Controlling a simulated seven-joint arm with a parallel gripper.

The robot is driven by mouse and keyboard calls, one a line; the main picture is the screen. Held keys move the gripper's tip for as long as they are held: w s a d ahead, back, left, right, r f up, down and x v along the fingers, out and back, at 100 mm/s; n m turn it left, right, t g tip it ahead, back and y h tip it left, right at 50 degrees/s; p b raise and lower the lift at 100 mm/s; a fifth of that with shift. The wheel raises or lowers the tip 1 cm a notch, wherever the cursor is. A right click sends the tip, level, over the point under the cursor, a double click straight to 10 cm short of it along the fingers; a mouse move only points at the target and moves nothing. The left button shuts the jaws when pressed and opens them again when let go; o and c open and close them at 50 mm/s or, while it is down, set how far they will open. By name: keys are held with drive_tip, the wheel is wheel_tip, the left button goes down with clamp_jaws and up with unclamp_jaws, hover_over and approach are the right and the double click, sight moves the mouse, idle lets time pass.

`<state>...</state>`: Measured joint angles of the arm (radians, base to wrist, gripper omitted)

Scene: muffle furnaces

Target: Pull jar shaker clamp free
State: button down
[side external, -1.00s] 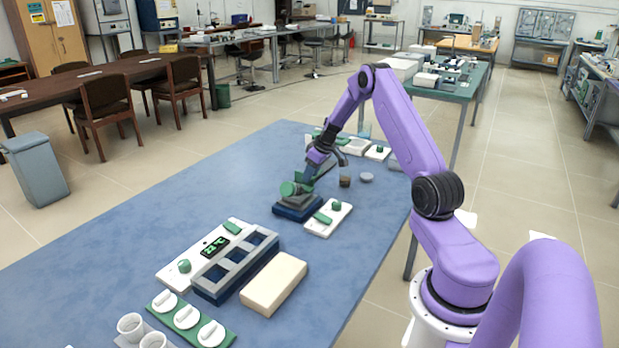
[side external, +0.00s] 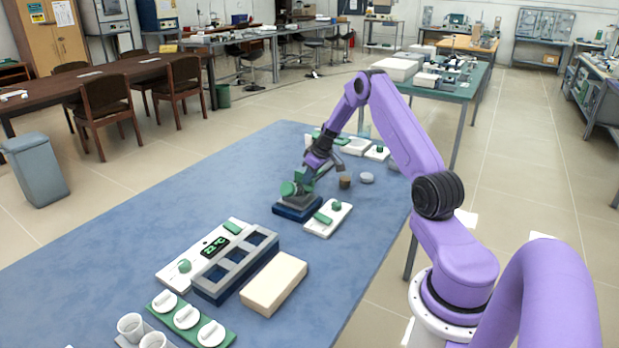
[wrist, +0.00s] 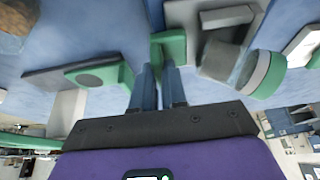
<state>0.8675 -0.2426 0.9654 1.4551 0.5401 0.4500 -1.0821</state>
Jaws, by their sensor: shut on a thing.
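The jar shaker (side external: 297,208) is a dark blue base with a grey top on the blue table. A green and grey jar (side external: 289,189) lies on its side on it; in the wrist view the jar (wrist: 262,75) is at the right. My gripper (side external: 310,173) reaches down over the shaker. In the wrist view my gripper (wrist: 160,72) has its two blue fingers close together on a green clamp (wrist: 170,46), beside the grey block that carries the jar. The fingers' exact contact is small and partly hidden.
A white control unit with a green knob (side external: 328,217) stands right of the shaker. A brown cylinder (side external: 345,181) and a grey disc (side external: 367,177) lie behind it. A grey three-well block (side external: 236,268) and a beige slab (side external: 274,284) are nearer. The table's left is clear.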

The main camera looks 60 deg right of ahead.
drive_tip(key=shift+s+a+f, duration=0.1)
drive_tip(key=shift+f, duration=0.1)
drive_tip(key=shift+d, duration=0.75)
drive_tip(key=c, duration=1.2)
unclamp_jaws()
drive_tip(key=shift+f, duration=0.1)
drive_tip(key=shift+o, duration=0.2)
drive_tip(key=shift+r, duration=0.25)
drive_tip(key=v, duration=1.7)
drive_tip(key=shift+r, duration=0.1)
